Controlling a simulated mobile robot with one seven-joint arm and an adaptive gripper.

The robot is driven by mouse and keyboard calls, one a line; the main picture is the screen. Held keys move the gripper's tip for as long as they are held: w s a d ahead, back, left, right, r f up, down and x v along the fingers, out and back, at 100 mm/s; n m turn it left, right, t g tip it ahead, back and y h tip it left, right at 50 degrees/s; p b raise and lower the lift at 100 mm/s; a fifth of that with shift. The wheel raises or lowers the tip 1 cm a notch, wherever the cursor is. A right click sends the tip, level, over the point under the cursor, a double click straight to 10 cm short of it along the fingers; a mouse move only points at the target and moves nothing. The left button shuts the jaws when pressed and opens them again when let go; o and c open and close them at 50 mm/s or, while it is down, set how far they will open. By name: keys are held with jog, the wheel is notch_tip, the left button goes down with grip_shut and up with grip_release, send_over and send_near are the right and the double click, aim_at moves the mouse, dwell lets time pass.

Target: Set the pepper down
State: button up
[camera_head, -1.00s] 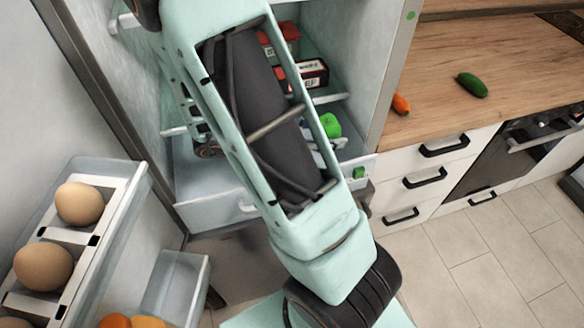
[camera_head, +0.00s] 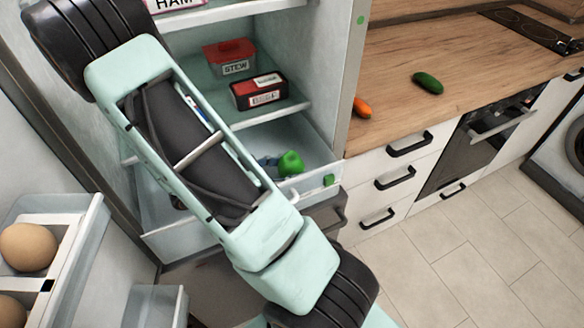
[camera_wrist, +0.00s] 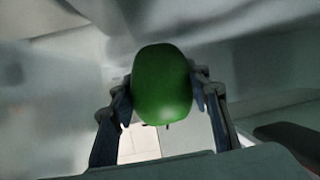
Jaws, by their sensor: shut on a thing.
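The green pepper (camera_head: 290,163) is in the fridge, at or just above the clear drawer (camera_head: 190,235), near its right side. I cannot tell whether it touches the drawer. In the wrist view the pepper (camera_wrist: 162,85) sits between the two dark fingers of my gripper (camera_wrist: 162,98), which is shut on it. In the head view only a bluish bit of my gripper (camera_head: 268,163) shows beside the pepper. My arm hides much of the drawer's inside.
A red stew box (camera_head: 230,58) and a dark red box (camera_head: 258,92) stand on the shelf above. Eggs (camera_head: 28,247) sit in the door rack at left. A carrot (camera_head: 362,107) and a cucumber (camera_head: 428,83) lie on the wooden counter (camera_head: 400,55).

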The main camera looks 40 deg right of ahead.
aim_at(282, 170)
jog(key=shift+f, duration=0.15)
jog(key=o, duration=1.2)
jog(key=shift+o, duration=0.2)
jog(key=shift+a+r, duration=0.2)
jog(key=shift+r, duration=0.05)
jog(key=v, duration=0.7)
jog(key=shift+r, duration=0.1)
